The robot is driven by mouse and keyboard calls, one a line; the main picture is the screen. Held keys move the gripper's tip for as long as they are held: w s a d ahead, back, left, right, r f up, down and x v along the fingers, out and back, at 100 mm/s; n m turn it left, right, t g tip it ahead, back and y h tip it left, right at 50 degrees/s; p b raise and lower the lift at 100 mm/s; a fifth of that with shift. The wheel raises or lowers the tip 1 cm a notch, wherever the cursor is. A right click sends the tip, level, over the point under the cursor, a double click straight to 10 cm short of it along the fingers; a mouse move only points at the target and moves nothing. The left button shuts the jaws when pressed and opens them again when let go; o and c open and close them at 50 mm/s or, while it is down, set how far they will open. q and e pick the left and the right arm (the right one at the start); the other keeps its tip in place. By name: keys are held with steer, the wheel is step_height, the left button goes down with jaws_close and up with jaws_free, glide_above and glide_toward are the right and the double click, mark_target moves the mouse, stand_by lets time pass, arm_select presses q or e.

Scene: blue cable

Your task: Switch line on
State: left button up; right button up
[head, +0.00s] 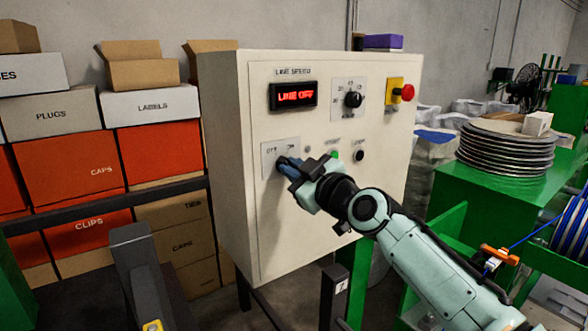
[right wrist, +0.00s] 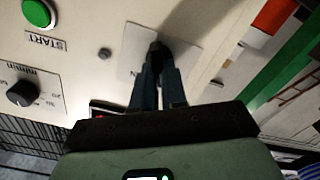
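The cream control box (head: 225,150) stands in the middle of the head view. Its display (head: 293,95) reads "LINE OFF" in red. The off/on switch plate (head: 268,158) is at the lower left of the panel. My right gripper (head: 287,167) is at this plate and hides most of the switch. In the right wrist view, my right gripper's fingers (right wrist: 158,60) close around the dark switch knob (right wrist: 156,47), one on each side. The knob's exact angle is hidden by the fingers. My left gripper is not in view.
The green START button (head: 334,155), a dark button (head: 359,155), the speed knob (head: 353,99) and the red emergency stop (head: 407,92) are nearby on the panel. Boxes on shelves (head: 70,168) stand left. A green bench with stacked discs (head: 506,150) stands right.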

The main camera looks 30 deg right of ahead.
steer(key=shift+m, duration=0.3)
jaws_close()
steer(key=m, duration=1.1)
steer(key=shift+d+r, duration=0.1)
steer(key=shift+d, duration=0.15)
steer(key=shift+m, duration=0.4)
steer(key=o, duration=0.7)
jaws_free()
